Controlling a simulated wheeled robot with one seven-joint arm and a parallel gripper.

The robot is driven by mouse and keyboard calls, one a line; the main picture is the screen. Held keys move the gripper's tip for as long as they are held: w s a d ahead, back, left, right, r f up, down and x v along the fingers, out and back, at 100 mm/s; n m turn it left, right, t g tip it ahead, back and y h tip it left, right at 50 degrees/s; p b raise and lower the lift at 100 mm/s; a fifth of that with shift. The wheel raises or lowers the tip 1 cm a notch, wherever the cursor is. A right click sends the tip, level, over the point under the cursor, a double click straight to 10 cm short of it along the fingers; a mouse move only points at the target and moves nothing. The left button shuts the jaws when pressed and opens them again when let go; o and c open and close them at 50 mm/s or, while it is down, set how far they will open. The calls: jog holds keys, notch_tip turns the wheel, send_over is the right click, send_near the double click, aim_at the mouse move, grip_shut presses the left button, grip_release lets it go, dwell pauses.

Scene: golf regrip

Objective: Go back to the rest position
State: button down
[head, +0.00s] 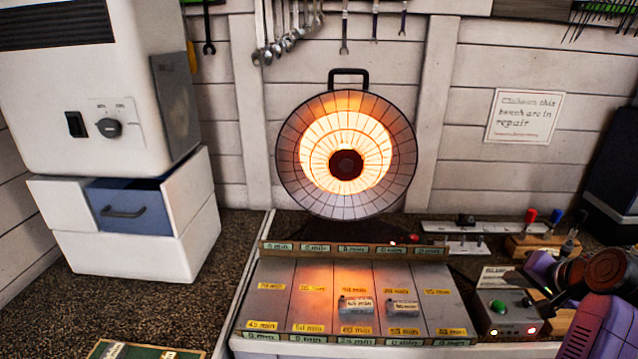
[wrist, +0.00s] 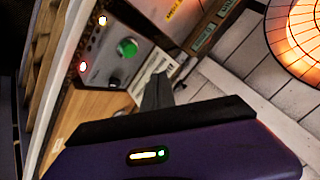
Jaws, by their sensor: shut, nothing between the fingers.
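My gripper (wrist: 156,80) shows in the wrist view as dark grey fingers beyond the purple wrist housing, closed together with nothing between them. They appear in front of a control box (wrist: 118,55) with a green button and lit lamps. In the head view my purple arm is at the lower right corner, beside the same control box (head: 506,314). I cannot clearly make out the fingertips there.
A glowing round heater (head: 300,160) stands behind a metal tray (head: 385,275) with minute labels, holding two small grey blocks (head: 356,304) (head: 402,308). A white cabinet (head: 130,245) with a blue drawer is at left. Coloured-handled tools (head: 531,216) stand at right.

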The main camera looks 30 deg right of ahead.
jog(key=shift+d+r, duration=0.1)
jog(key=w+d+r+t+h, duration=0.1)
jog(key=d+r+t+h, duration=0.1)
jog(key=d+r+h, duration=0.3)
jog(key=s+a+f+n+t+y+b, duration=0.15)
jog(key=a+n, duration=0.25)
jog(key=a, duration=0.6)
jog(key=s+a+f+n+t, duration=0.2)
jog(key=a+n+t, duration=0.1)
jog(key=a, duration=0.7)
jog(key=s+a+f+n+t+y+b, duration=0.1)
jog(key=s+a+f+n+t, duration=0.2)
jog(key=a, duration=0.7)
jog(key=s+a+f+n+g+y+b, duration=0.1)
jog(key=s+a+f+n+y, duration=0.1)
jog(key=s+a, duration=0.6)
jog(key=s+a+f+n+g+y+b, duration=0.1)
jog(key=s+a+f+y, duration=0.3)
jog(key=s+a, duration=0.4)
jog(key=shift+a+n+g, duration=0.45)
jog(key=shift+a+n, duration=0.15)
jog(key=shift+a, duration=0.05)
jog(key=shift+s+y, duration=0.1)
jog(key=shift+y, duration=0.15)
dwell(1.9)
